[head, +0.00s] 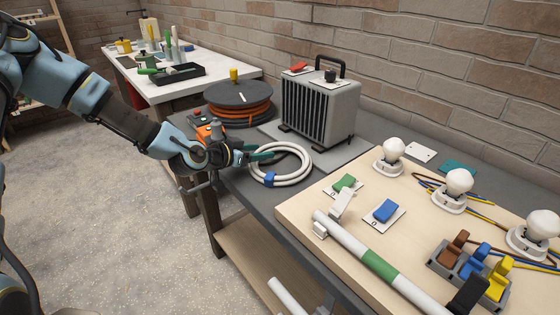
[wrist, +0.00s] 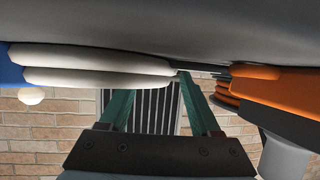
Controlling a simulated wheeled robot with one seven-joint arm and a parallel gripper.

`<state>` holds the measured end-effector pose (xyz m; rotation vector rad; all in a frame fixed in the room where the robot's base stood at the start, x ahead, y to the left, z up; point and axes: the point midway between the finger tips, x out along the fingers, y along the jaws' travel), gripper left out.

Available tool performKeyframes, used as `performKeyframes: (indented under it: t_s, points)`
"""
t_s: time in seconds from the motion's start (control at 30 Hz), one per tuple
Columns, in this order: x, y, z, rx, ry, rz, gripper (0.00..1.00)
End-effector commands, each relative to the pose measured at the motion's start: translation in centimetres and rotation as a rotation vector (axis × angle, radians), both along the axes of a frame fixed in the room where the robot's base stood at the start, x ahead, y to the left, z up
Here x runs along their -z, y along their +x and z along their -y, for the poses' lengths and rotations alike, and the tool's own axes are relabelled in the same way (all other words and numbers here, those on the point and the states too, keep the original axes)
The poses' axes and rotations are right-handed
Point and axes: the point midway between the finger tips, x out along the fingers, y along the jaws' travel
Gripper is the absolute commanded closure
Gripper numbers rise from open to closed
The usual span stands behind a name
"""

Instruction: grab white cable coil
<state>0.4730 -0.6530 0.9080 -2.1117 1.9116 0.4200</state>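The white cable coil (head: 305,167) lies flat on the dark grey workbench, with a blue tie (head: 270,179) around its front left part. In the wrist view the coil's edge (wrist: 95,65) fills the upper left as two stacked white strands, with the blue tie at the far left. My gripper (head: 264,152) is low at the coil's back left rim. In the wrist view its two teal fingers (wrist: 160,88) are spread apart. The coil's end overlaps the left fingertip and reaches near the right one. I cannot tell whether they touch.
An orange device (head: 210,133) stands close behind my gripper, and in the wrist view (wrist: 270,88) it is just right of the fingers. A cable reel (head: 238,94) and grey heater (head: 318,112) stand behind. A wooden board (head: 300,210) with switches and bulbs lies in front right.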

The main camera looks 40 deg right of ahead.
Motion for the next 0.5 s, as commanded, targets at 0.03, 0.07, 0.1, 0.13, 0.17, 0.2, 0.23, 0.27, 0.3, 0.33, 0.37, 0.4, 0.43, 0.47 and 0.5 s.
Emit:
performKeyframes:
  t_s: [0.03, 0.07, 0.1, 0.13, 0.17, 0.2, 0.23, 0.27, 0.3, 0.33, 0.37, 0.4, 0.43, 0.47, 0.5]
  points:
    - [0.00, 0.00, -0.01, 0.000, 0.000, 0.000, 0.43]
    - [-0.01, 0.01, -0.01, 0.000, 0.000, 0.000, 0.46]
    - [-0.02, 0.01, -0.02, 0.000, 0.000, 0.000, 0.51]
    - [-0.02, 0.01, -0.02, 0.000, 0.000, 0.000, 0.54]
    - [-0.02, 0.01, -0.02, 0.000, 0.000, 0.000, 0.57]
    - [-0.02, 0.01, -0.02, 0.000, 0.000, 0.000, 0.62]
    - [-0.03, 0.01, -0.01, 0.000, 0.000, 0.000, 0.65]
    - [-0.03, 0.01, -0.02, 0.000, 0.000, 0.000, 0.69]
    - [-0.03, 0.01, -0.02, 0.000, 0.000, 0.000, 0.73]
    - [-0.03, 0.01, -0.02, 0.000, 0.000, 0.000, 0.77]
    - [-0.03, 0.01, -0.02, 0.000, 0.000, 0.000, 0.80]
    - [-0.03, 0.01, -0.02, 0.000, 0.000, 0.000, 0.84]
    - [-0.03, 0.01, -0.02, 0.000, 0.000, 0.000, 0.88]
    - [-0.03, 0.01, -0.02, 0.000, 0.000, 0.000, 0.91]
    - [-0.04, 0.01, -0.02, 0.000, 0.000, 0.000, 0.96]
